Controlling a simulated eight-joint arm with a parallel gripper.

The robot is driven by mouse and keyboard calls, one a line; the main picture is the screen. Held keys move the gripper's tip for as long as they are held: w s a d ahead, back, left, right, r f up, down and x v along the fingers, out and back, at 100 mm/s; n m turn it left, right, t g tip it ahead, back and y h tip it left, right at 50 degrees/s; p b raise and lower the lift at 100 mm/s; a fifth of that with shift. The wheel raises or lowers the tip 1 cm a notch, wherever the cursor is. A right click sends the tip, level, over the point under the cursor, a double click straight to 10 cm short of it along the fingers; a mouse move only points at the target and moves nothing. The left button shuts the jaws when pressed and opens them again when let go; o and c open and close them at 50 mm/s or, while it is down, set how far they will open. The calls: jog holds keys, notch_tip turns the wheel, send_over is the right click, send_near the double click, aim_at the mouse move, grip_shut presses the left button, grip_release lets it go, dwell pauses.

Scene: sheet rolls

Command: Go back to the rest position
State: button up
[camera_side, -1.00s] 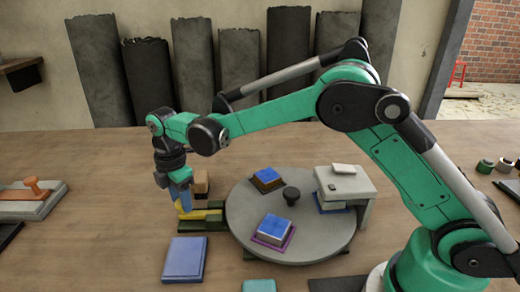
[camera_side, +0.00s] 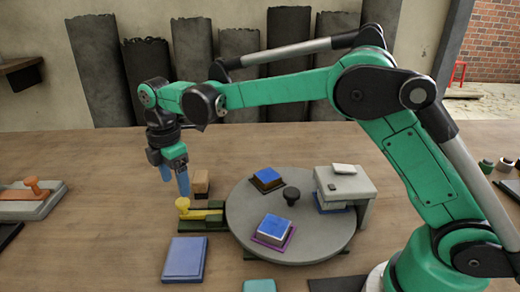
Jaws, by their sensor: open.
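My gripper (camera_side: 175,183) is at the left of the work area, pointing down with its two blue fingers apart and nothing between them. It is above and a little behind a yellow knobbed handle (camera_side: 199,213) that lies on a dark green base (camera_side: 203,224). The fingertips look clear of the handle. My green arm reaches across from the right, over the round grey turntable.
A blue pad (camera_side: 185,260) lies in front. A wooden block (camera_side: 201,183) is near the gripper. Dark rolls (camera_side: 98,70) stand behind.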

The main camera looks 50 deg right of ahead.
jog(key=shift+r, duration=0.3)
jog(key=shift+r, duration=0.1)
jog(key=s+d+r+m+t, duration=0.4)
jog(key=s+d+r+m, duration=0.25)
jog(key=s+m, duration=0.2)
jog(key=s+d+f+m+t, duration=0.3)
jog(key=s+d+m, duration=0.1)
jog(key=s+m, duration=0.4)
jog(key=shift+d+m, duration=0.25)
jog(key=shift+m, duration=0.5)
